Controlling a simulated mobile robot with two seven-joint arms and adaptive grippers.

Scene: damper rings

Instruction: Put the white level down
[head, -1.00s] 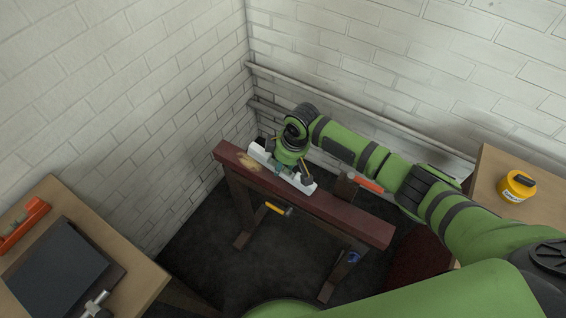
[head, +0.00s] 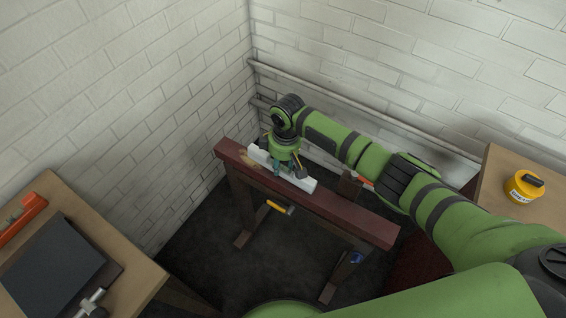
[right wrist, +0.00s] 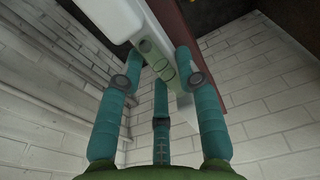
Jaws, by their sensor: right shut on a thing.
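The white level (head: 308,184) is a long pale bar lying lengthwise along the dark red beam (head: 350,216) of a trestle. My right gripper (head: 287,167) is above the beam with its teal fingers shut on the middle of the level. In the right wrist view the level (right wrist: 105,18) runs between the fingers of the gripper (right wrist: 158,60), and its vial window shows there. The beam (right wrist: 207,45) is close beyond it. I cannot tell whether the level touches the beam. My left gripper is not in view.
A yellow container (head: 524,187) stands on the right bench. The left bench holds an orange tool (head: 22,219), a dark panel (head: 52,262) and a metal tool (head: 93,301). A yellow-handled tool (head: 280,208) is below the beam. Brick walls and rails are close behind.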

